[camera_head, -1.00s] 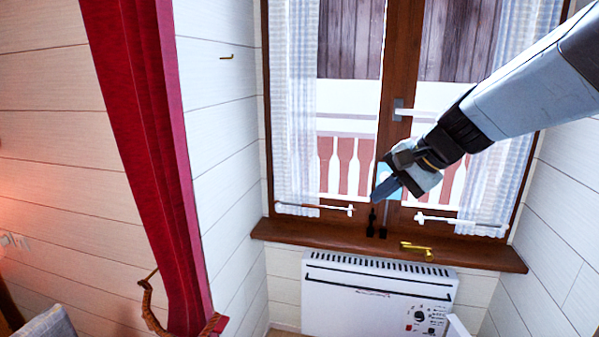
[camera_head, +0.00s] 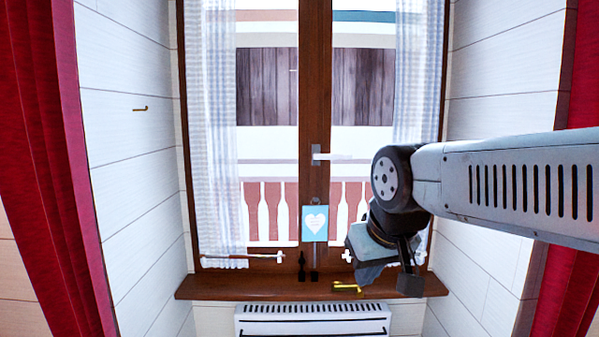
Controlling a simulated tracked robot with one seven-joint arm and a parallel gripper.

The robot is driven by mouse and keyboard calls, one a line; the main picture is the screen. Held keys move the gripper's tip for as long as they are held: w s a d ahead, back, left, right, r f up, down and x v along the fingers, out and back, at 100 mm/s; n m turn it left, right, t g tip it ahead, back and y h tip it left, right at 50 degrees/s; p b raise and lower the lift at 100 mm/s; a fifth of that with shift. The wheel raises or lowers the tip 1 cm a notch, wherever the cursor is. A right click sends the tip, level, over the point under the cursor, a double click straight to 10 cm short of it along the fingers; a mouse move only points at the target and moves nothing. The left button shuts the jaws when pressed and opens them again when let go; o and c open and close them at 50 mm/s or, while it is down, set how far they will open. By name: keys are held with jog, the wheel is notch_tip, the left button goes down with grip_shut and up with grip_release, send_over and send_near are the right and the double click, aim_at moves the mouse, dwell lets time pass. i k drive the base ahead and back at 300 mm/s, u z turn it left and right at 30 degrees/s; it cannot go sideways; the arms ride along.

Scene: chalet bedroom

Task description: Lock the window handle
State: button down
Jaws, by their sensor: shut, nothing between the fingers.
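The window handle (camera_head: 340,157) is pale, on a grey plate fixed to the brown middle post of the window. It lies level and points to the right. My gripper (camera_head: 372,272) is below and to the right of the handle, pointing down in front of the lower right pane, close above the sill in the picture. It is shut and empty and appears apart from the handle. Its fingertips show only partly. My arm comes in from the right edge and does not hide the handle.
A blue heart card (camera_head: 314,223) hangs on the post below the handle. A gold object (camera_head: 347,287) and dark slim objects (camera_head: 301,268) are on the brown sill (camera_head: 230,287). A white heater (camera_head: 312,320) is below. Red curtains (camera_head: 55,150) flank the window recess.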

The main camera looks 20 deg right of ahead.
aim_at(317, 156)
jog(key=i, duration=0.9)
jog(key=z, duration=0.45)
